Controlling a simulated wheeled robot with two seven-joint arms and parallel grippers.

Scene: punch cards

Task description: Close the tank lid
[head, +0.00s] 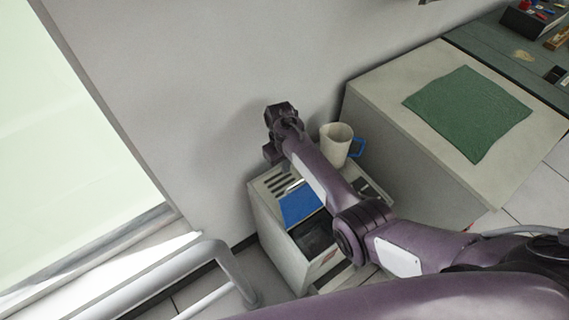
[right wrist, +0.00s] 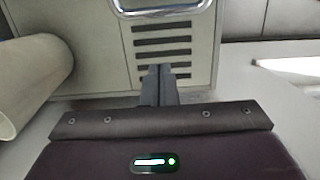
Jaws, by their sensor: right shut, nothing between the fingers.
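A pale boxy machine (head: 270,225) stands on the floor against the wall. Its top has dark vent slots (head: 277,184), a blue panel (head: 301,204) and a dark area in front of it. The slots (right wrist: 162,50) also show in the right wrist view, with a chrome handle (right wrist: 162,10) at the top edge. I cannot tell which part is the tank lid or how far it stands open; my arm hides part of the top. My right gripper (right wrist: 158,72) is shut and empty over the slotted end, apart from the handle. My left gripper is not in view.
A cream jug (head: 335,146) with a blue handle stands beside my right arm; it shows at the left in the wrist view (right wrist: 32,85). A pale cabinet with a green cloth (head: 467,114) is to the right. A grey rail (head: 228,268) is at lower left.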

